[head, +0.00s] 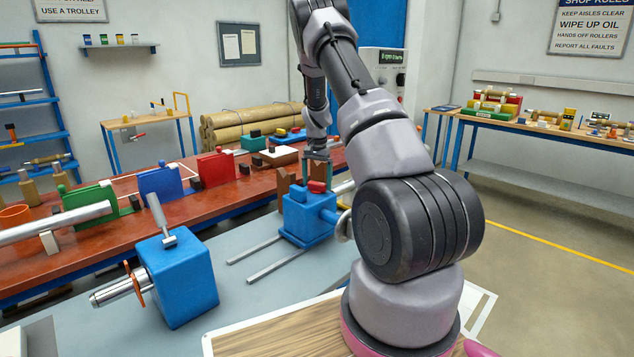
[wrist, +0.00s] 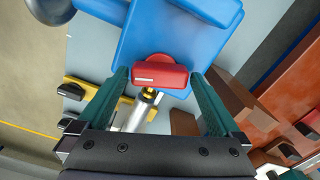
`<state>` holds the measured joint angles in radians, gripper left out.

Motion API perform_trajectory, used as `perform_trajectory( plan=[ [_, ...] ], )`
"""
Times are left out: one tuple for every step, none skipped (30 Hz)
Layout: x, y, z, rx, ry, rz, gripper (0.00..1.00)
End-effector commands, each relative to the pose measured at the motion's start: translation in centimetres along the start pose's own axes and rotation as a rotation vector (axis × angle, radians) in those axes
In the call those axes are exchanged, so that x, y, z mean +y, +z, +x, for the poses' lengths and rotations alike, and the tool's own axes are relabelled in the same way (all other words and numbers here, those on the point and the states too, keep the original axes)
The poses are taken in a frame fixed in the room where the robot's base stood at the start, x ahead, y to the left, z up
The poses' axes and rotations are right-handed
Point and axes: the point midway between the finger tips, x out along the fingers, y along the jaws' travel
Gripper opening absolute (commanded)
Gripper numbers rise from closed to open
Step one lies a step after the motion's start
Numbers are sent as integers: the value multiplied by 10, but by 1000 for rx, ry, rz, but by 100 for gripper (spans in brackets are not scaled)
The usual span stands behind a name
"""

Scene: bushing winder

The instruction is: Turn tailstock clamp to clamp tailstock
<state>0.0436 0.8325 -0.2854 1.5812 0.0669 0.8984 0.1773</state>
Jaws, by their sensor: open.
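The tailstock (head: 303,222) is a blue block on the grey bench, right of centre in the head view. It also shows in the wrist view (wrist: 180,38). The tailstock clamp (head: 317,187) is a small red piece on its top. My gripper (head: 317,171) points down just above the clamp. In the wrist view my gripper's green fingers (wrist: 160,84) are open, one on each side of the clamp, with small gaps. Contact cannot be told.
A blue headstock block (head: 180,278) with a grey lever and metal spindle stands at left. Two rails (head: 278,262) run from the tailstock. A red-topped bench (head: 120,240) behind holds coloured racks. Brown blocks (wrist: 240,108) are close to my right finger in the wrist view.

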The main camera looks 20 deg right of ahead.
Motion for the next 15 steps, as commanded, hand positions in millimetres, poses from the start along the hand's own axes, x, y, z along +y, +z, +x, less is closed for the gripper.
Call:
perform_trajectory(
  plan=[
    [0, 0, -4, 2, -1, -1, 100],
    [0, -1, -7, 2, -1, -1, 100],
    [0, -1, -12, 2, -2, 0, 100],
    [-1, 0, -17, 2, -2, 0, 100],
    [-1, -1, -23, 3, -3, 0, 100],
    [-1, -1, -31, 4, -3, 0, 100],
    [-1, -1, -37, 4, -3, 0, 100],
    [-1, -1, -44, 4, -3, 0, 100],
    [-1, -1, -52, 4, -4, 1, 100],
    [0, -1, -58, 4, -3, 1, 100],
    [0, -1, -64, 3, -2, 0, 100],
    [-1, -1, -72, 4, -3, 0, 100],
    [-1, 0, -77, 3, -3, 1, 100],
    [-1, 0, -82, 3, -3, 1, 100],
    [-1, -1, -88, 3, -2, 0, 100]
  ],
)
